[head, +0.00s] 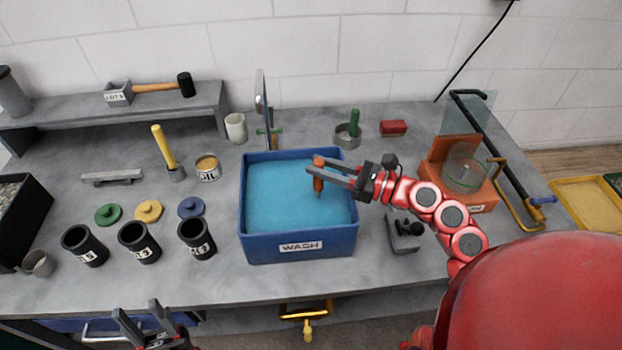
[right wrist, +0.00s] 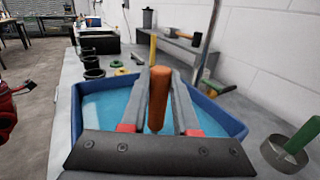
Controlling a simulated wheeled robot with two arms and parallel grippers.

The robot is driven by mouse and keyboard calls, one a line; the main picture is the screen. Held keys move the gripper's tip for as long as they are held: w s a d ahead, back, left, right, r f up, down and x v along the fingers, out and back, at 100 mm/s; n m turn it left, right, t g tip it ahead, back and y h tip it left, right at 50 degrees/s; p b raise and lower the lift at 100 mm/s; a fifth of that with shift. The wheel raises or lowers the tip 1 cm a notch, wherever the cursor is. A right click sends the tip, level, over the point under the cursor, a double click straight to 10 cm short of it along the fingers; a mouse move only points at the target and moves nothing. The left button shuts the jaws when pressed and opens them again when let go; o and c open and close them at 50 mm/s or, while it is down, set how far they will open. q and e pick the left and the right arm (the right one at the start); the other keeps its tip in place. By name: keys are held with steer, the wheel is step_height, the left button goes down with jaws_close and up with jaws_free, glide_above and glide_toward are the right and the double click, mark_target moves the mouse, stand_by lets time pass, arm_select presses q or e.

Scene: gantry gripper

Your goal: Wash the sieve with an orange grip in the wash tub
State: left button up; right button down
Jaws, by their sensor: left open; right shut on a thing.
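The sieve's orange grip (head: 319,184) stands upright in the blue wash tub (head: 300,257), with its lower end at the blue water. The sieve's bowl is not visible. My right gripper (head: 322,164) is shut on the upper part of this grip, over the middle of the tub. In the right wrist view the orange grip (right wrist: 158,100) stands between the two fingers, with the tub (right wrist: 76,112) around it. My left gripper (head: 138,311) is open and empty in front of the table's front edge, low on the left.
A green-gripped sieve (head: 348,134) and a red block (head: 393,128) are behind the tub. A tap (head: 262,95) rises at its back edge. Black pots (head: 139,243) and coloured lids (head: 148,210) stand left. A grey stand (head: 403,232) and an orange fixture (head: 460,190) are right.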

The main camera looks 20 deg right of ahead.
steer(key=shift+r, duration=0.4)
steer(key=shift+f+b, duration=0.1)
steer(key=shift+b, duration=0.3)
steer(key=shift+f+b, duration=0.35)
steer(key=shift+b, duration=0.35)
steer(key=shift+r, duration=0.15)
steer(key=shift+r, duration=0.3)
